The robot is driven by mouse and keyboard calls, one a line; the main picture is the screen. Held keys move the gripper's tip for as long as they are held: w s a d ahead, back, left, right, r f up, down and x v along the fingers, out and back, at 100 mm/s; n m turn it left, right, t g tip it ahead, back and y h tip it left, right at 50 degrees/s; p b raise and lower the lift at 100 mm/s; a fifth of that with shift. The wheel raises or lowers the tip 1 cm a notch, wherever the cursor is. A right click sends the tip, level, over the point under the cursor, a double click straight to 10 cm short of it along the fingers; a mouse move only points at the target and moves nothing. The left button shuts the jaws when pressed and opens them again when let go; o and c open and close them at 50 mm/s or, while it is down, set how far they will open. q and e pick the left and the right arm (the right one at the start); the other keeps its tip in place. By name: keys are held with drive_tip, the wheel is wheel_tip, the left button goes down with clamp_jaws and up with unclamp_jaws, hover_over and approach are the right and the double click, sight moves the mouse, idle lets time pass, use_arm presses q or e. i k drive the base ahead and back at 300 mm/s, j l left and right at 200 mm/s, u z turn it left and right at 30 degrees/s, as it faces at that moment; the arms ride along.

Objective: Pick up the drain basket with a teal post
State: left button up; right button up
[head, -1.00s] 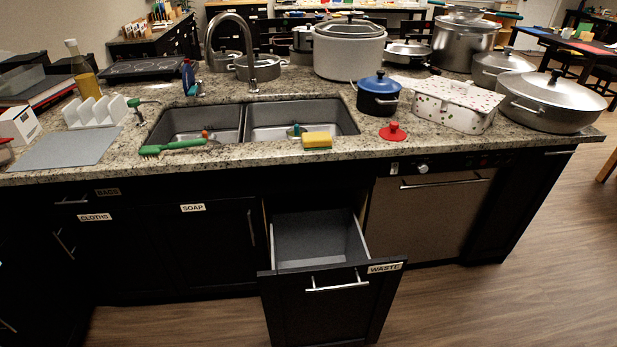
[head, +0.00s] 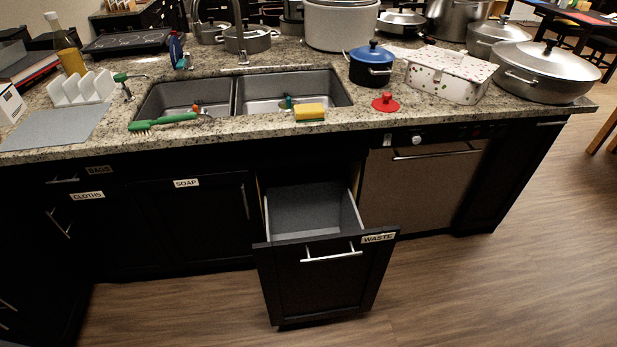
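A small teal post (head: 289,102) stands up in the right sink basin (head: 262,88), just behind the front rim. The yellow sponge on the rim partly covers it, and I cannot make out the basket under it. A small orange-red post (head: 196,108) shows in the left basin (head: 172,95), partly hidden by the front rim and the green brush. Neither of my grippers is in the head view.
A yellow sponge (head: 309,112), green brush (head: 163,122) and red-knobbed stopper (head: 384,103) lie along the counter's front. A blue pot (head: 371,68) and patterned box (head: 446,78) stand right of the sink. The waste drawer (head: 318,290) juts out below; wood floor is clear at right.

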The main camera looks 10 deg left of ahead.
sight(289, 103)
drive_tip(key=i+j+z, duration=0.1)
drive_tip(key=j+z, duration=0.4)
drive_tip(key=j, duration=0.7)
drive_tip(key=k+j+z, duration=0.1)
drive_tip(key=j+z, duration=0.4)
drive_tip(key=j, duration=0.7)
